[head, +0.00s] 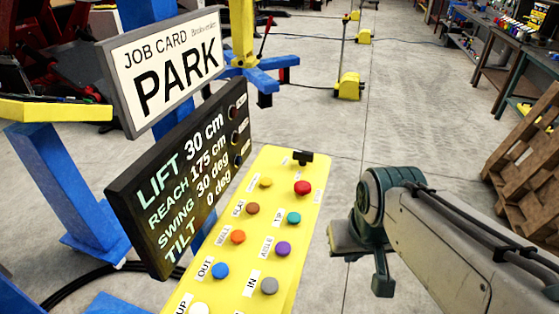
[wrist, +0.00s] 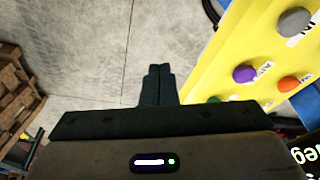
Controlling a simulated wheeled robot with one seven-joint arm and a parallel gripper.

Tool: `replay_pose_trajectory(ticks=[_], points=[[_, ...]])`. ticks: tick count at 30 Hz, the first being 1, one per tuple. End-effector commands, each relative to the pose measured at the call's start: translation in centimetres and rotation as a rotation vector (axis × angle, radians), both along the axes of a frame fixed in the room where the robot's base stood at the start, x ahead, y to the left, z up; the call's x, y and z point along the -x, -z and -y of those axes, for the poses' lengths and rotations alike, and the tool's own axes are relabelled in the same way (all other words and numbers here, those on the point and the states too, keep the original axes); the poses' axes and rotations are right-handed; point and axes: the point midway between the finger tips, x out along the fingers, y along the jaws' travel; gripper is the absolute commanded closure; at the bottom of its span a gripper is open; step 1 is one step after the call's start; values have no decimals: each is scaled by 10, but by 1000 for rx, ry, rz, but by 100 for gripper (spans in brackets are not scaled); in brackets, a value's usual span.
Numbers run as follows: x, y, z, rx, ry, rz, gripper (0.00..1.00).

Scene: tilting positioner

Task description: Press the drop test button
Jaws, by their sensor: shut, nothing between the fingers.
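The yellow control panel (head: 262,223) stands in the middle of the head view, with rows of coloured buttons and small labels. I see a red button (head: 302,188), a yellow button (head: 265,181) and a black knob (head: 302,157) at its far end. No drop test label is readable; small labels there are too blurred. My gripper (head: 383,286) hangs to the right of the panel, apart from it, fingers pointing down. In the wrist view its fingers (wrist: 159,72) are together and empty, over bare floor. That view also shows the purple button (wrist: 245,74) and grey button (wrist: 293,20).
A dark display (head: 185,178) reading lift, reach, swing and tilt stands left of the panel, with three dark round controls at its right edge. A job card sign (head: 160,68) reading PARK is above it. Wooden pallets (head: 530,160) stand at right. Floor right of the panel is clear.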

Motion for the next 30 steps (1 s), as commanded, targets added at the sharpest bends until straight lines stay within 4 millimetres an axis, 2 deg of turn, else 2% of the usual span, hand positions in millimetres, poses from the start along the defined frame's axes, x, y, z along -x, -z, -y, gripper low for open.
replay_pose_trajectory(ticks=[8, 11, 13, 17, 21, 24, 27, 30], points=[[-1, -1, -1, -8, 6, 0, 100], [-12, -8, -10, -65, 53, -1, 100], [-27, -16, -19, -147, 130, -5, 100], [-73, -38, -54, -374, 352, -31, 100], [-135, -61, -92, -632, 653, -93, 100], [-176, -72, -113, -784, 860, -145, 100], [-210, -78, -128, -902, 1032, -192, 100], [-234, -81, -138, -982, 1157, -230, 100]])
